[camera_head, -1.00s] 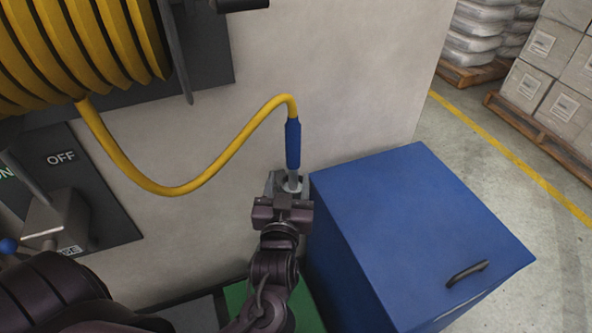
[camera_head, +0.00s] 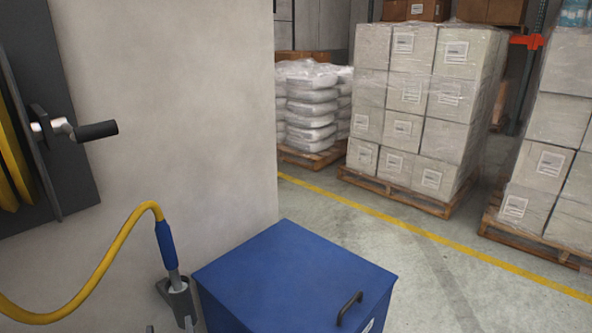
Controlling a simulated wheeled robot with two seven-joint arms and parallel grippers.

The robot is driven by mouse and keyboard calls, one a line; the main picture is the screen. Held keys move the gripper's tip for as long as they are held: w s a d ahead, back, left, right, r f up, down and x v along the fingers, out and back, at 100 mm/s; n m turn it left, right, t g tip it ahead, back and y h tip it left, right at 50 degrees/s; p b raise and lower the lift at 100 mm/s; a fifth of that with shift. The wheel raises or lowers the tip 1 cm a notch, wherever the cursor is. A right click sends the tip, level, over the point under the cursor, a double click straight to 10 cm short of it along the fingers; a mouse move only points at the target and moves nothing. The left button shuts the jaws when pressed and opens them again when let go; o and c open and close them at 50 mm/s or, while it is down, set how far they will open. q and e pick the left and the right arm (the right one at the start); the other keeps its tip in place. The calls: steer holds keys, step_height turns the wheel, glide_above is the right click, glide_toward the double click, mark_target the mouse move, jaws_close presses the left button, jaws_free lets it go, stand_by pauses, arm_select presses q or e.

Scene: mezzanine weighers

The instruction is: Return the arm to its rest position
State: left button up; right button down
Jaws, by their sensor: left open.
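My left gripper (camera_head: 169,327) barely shows at the bottom edge, only its fingertips in the picture. It is open, with nothing seen between the tips. It is just below the grey metal holder (camera_head: 178,301), in which the blue-sleeved nozzle (camera_head: 166,246) of the yellow hose (camera_head: 92,284) stands tilted slightly. Whether the tips touch the holder cannot be told. The rest of my left arm is out of view. My right gripper is not in view.
A blue cabinet (camera_head: 290,272) with a dark handle (camera_head: 349,308) stands right of the holder. A hose reel crank (camera_head: 90,131) juts out at the upper left of the pale wall (camera_head: 180,110). Wrapped box pallets (camera_head: 425,105) stand beyond a yellow floor line (camera_head: 400,222).

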arm_select(q)
steer(key=s+d+f+m+g+h+p, duration=0.1)
steer(key=s+f+m+g+h, duration=0.15)
steer(key=f, duration=1.55)
steer(key=s+d+f+m+g+h, duration=0.2)
steer(key=s+f+m+g, duration=0.2)
steer(key=f, duration=1.3)
steer(key=s+a+f+g+h, duration=0.1)
steer(key=s+f+g, duration=0.6)
steer(key=s+f, duration=1.2)
steer(key=s+a, duration=0.1)
steer(key=s, duration=0.2)
steer(key=shift+a+f+p, duration=0.25)
steer(key=shift+p, duration=0.1)
steer(key=s+f, duration=0.1)
steer(key=s, duration=0.1)
steer(key=s+g, duration=0.1)
steer(key=s, duration=0.2)
steer(key=s+f+g+h, duration=0.1)
steer(key=s, duration=0.2)
steer(key=shift+s+a+f, duration=0.1)
steer(key=shift+s+f, duration=0.1)
steer(key=shift+f, duration=0.1)
steer(key=shift+c, duration=0.2)
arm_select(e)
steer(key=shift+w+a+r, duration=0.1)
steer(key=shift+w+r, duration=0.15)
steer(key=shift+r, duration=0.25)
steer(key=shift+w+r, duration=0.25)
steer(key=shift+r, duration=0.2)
